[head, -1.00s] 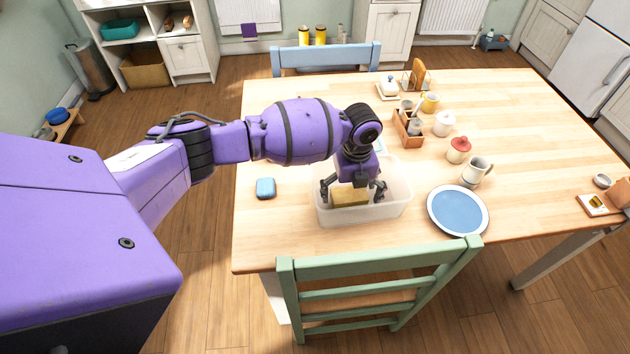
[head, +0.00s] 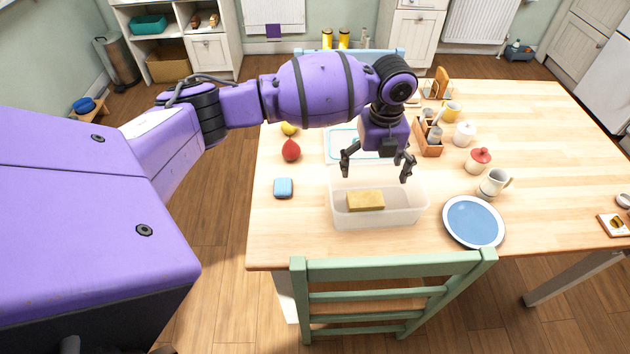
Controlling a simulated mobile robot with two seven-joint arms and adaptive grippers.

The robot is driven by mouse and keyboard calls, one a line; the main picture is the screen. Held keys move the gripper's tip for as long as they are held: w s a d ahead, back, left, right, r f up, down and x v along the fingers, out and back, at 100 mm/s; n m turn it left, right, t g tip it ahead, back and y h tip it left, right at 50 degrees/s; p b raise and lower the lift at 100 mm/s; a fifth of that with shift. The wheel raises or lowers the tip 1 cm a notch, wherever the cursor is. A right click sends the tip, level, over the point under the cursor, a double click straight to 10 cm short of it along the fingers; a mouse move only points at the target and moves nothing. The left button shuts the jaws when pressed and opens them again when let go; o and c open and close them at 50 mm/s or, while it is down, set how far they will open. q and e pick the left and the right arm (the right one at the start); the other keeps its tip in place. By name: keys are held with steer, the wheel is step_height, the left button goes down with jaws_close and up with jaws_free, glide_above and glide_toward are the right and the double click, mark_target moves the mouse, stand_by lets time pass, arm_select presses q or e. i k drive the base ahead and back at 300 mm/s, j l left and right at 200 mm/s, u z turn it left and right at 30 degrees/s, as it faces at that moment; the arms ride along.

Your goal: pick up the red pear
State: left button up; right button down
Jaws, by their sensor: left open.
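The red pear (head: 291,150) stands on the left part of the wooden table, in front of a yellow fruit (head: 290,128) that is partly hidden by my arm. My left gripper (head: 377,176) is open and empty, above the back of the clear plastic box (head: 411,213), to the right of the pear. A tan block (head: 365,201) lies in the box, apart from the fingers. My right gripper is not in view.
A blue block (head: 283,188) lies in front of the pear. A teal-rimmed lid or tray (head: 343,147) lies behind the box. A blue plate (head: 473,221), a jug (head: 493,183) and a red-lidded jar (head: 478,161) stand to the right. A green chair (head: 400,268) is at the near edge.

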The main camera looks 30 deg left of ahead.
mark_target(290, 151)
steer(key=k, duration=1)
